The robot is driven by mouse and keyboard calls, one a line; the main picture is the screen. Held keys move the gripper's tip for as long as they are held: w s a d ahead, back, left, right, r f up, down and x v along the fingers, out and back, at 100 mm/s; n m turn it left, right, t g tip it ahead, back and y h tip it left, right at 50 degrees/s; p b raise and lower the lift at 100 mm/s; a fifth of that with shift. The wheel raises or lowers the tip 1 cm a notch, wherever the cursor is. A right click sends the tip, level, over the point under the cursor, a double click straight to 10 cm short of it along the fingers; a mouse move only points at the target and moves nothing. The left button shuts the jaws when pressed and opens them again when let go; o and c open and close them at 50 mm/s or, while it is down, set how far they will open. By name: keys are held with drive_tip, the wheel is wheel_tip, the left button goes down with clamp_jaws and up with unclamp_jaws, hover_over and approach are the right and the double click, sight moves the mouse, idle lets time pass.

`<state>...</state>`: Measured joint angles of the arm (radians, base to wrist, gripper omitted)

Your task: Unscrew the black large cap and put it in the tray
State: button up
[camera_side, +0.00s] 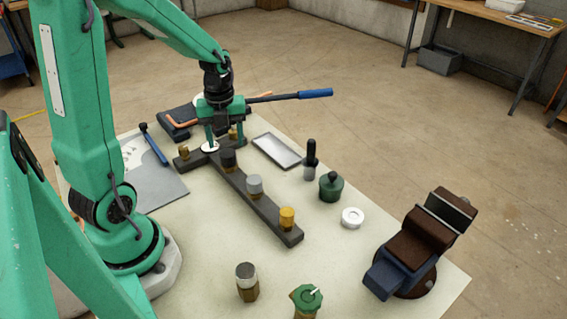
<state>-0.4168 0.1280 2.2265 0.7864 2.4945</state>
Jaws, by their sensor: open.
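The black large cap (228,159) is a dark cylinder standing upright on the dark T-shaped rail (269,212), where the long bar meets the crossbar. My gripper (226,142) is open and points down. It is just behind and above the black cap in the picture, with its fingers apart. I cannot tell whether the fingers reach around the cap or touch it. The tray (277,151) is a shallow, grey, empty rectangle on the table, right of the rail.
A grey cap (255,184) and a gold cap (287,216) stand along the rail. A blue-handled tool (315,93) lies behind my gripper. A dark bottle (310,160), green pot (331,187), white ring (352,217) and vise (420,245) stand to the right.

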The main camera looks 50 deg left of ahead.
sight(227, 153)
drive_tip(key=shift+f, duration=2.45)
